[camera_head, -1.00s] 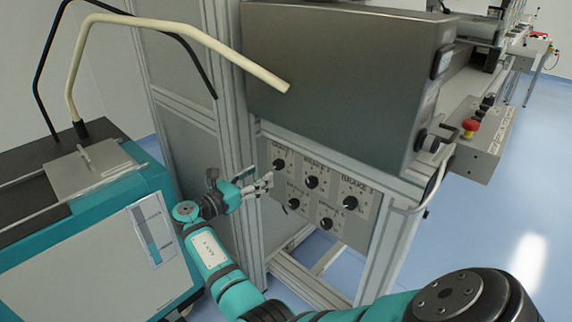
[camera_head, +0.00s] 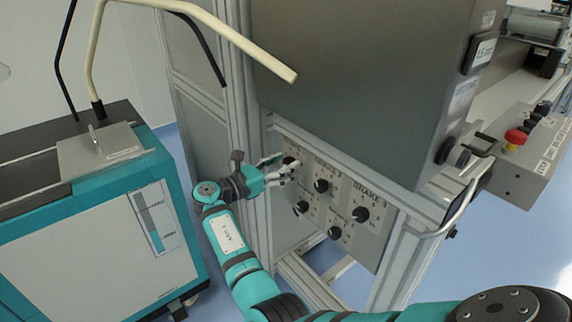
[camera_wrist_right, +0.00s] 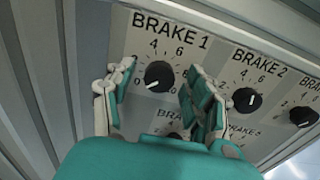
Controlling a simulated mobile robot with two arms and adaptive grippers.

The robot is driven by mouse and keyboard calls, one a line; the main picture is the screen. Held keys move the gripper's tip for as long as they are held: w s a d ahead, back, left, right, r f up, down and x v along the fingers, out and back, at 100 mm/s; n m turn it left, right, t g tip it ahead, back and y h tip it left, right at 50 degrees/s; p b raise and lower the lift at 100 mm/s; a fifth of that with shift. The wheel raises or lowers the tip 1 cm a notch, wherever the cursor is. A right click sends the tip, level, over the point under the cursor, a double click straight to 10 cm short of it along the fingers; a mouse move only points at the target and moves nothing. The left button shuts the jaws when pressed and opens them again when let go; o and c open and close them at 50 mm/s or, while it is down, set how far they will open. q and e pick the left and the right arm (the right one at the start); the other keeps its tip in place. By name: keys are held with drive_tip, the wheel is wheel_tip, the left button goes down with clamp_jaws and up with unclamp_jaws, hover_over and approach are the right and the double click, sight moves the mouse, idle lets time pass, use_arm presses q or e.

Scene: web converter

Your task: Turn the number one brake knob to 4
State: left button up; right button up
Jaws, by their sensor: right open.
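The number one brake knob (camera_wrist_right: 159,76) is round and black, under the label "BRAKE 1" in the right wrist view. Its white mark points to the lower left, below the printed 2; the 4 is printed above the knob, slightly left. My right gripper (camera_wrist_right: 157,97) is open, one finger left of the knob and one right, with visible gaps on both sides. In the head view the right gripper (camera_head: 282,168) is at the upper left of the brake panel (camera_head: 345,245) and partly hides this knob. My left gripper is not in view.
The brake 2 knob (camera_wrist_right: 247,99) sits close to the right finger, with the brake 3 knob (camera_wrist_right: 303,116) farther right. Another knob lies below, partly covered by the gripper. A grey box (camera_head: 350,90) overhangs the panel. A teal cabinet (camera_head: 90,230) stands left.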

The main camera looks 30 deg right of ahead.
clamp_jaws()
